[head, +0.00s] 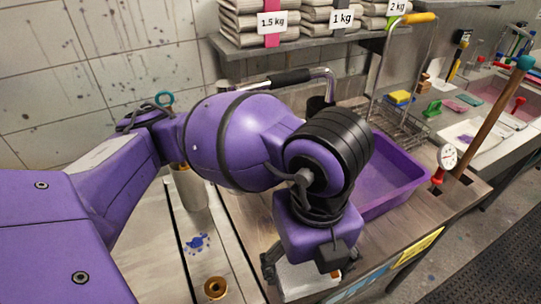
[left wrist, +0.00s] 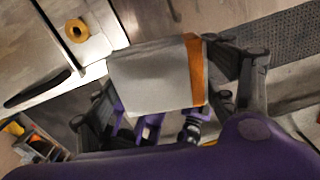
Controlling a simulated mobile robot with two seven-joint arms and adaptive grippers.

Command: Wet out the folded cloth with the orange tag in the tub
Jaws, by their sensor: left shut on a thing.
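The folded cloth is a pale grey-white block (left wrist: 150,78) with an orange tag (left wrist: 194,68) along its right side in the left wrist view. In the head view a white part of the cloth (head: 300,282) shows low under my left gripper (head: 308,272). In the left wrist view my left gripper (left wrist: 165,85) has a finger on either side of the cloth and is shut on it. The purple tub (head: 398,178) stands right of and behind the gripper in the head view. My arm hides its left part. My right gripper is not in view.
A brass ring (head: 215,288) lies on the counter at front left, near a blue stain. A wire rack (head: 405,110) and a dial gauge (head: 447,157) stand by the tub. A wooden stick (head: 490,120) leans at right. A shelf (head: 300,42) with folded stacks hangs above.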

